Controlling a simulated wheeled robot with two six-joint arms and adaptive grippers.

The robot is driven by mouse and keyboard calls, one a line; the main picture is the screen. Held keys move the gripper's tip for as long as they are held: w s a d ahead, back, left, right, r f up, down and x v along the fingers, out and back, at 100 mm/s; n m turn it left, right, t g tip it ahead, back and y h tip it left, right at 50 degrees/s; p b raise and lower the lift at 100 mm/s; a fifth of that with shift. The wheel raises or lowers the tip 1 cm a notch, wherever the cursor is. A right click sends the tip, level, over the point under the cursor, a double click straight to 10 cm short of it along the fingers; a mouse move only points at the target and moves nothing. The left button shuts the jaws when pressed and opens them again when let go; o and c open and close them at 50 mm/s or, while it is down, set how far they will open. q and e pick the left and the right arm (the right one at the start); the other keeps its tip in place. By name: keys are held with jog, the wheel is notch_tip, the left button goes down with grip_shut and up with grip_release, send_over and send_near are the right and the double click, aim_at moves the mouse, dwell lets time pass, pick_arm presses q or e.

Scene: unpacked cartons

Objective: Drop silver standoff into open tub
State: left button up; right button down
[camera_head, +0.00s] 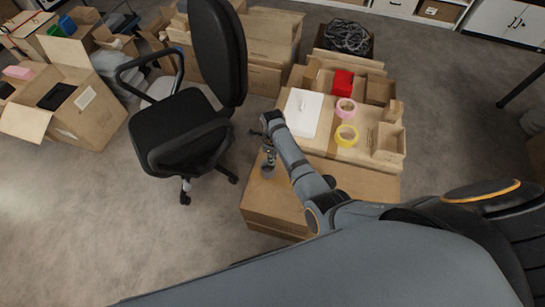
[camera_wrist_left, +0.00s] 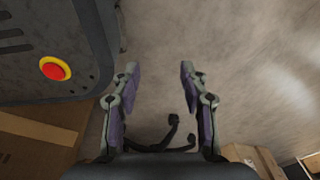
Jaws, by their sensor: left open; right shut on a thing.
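My right gripper (camera_head: 268,163) hangs over the left part of a cardboard carton top (camera_head: 365,187) in the head view. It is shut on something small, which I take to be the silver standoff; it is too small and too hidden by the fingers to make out. A small greyish round shape shows right at the fingertips; I cannot tell whether it is the open tub or part of the gripper. My left gripper (camera_wrist_left: 158,72) is open and empty above the bare floor in the left wrist view.
An office chair (camera_head: 180,122) stands left of the carton. Behind the gripper are a white panel (camera_head: 303,113), a red box (camera_head: 343,82), pink tape (camera_head: 345,111), yellow tape (camera_head: 346,135) and small cardboard trays (camera_head: 388,143). Open cartons (camera_head: 75,110) stand at far left. Floor at lower left is clear.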

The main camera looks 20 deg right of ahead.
jog(key=c, duration=1.2)
grip_release()
pick_arm(q)
jog(key=shift+s+f, duration=0.1)
jog(key=shift+s, duration=0.9)
jog(key=shift+a, duration=0.1)
pick_arm(e)
jog(key=shift+r, duration=0.2)
pick_arm(q)
jog(key=shift+w, duration=0.15)
pick_arm(e)
notch_tip(320, 180, up, 12)
jog(key=shift+f, duration=0.2)
jog(key=shift+f, duration=0.1)
